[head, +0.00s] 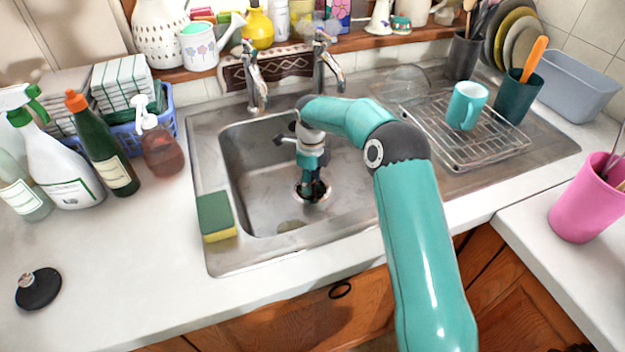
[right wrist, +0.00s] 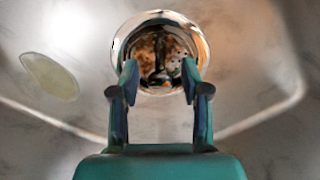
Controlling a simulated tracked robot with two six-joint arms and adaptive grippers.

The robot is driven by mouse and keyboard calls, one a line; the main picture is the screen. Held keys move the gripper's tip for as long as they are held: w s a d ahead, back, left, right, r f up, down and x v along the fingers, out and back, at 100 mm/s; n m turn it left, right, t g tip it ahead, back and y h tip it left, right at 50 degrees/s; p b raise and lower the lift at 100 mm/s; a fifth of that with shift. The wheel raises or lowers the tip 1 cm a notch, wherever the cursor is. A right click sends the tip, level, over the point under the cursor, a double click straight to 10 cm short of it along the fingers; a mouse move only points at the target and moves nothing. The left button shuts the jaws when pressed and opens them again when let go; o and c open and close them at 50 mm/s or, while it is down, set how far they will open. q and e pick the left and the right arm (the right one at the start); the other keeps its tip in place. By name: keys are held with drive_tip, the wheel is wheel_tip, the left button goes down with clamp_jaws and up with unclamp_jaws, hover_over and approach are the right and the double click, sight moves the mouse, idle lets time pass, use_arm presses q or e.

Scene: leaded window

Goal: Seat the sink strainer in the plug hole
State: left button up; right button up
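The plug hole (head: 327,196) is in the floor of the steel sink, and its shiny round rim shows in the right wrist view (right wrist: 119,48). Inside that rim is what looks like the sink strainer (right wrist: 178,50), a perforated metal basket with a dark upright post in its middle. I cannot tell whether it sits fully down or level. My right gripper (right wrist: 160,66) points down at it. The fingers are apart on either side of the post, with a visible gap to it. In the head view, the right gripper (head: 313,190) hides most of the hole. My left gripper is not in view.
The basin walls (head: 232,165) surround my right gripper. Two taps (head: 256,85) stand behind. A flat oval piece (head: 290,226) lies on the basin floor. A sponge (head: 215,216) sits on the left rim. A black disc with a knob (head: 38,288) lies on the left counter. A wire rack (head: 480,145) is right.

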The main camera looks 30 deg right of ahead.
wheel_tip(320, 180, up, 12)
drive_tip(key=shift+p, duration=0.4)
idle(0.4)
drive_tip(key=shift+r, duration=0.1)
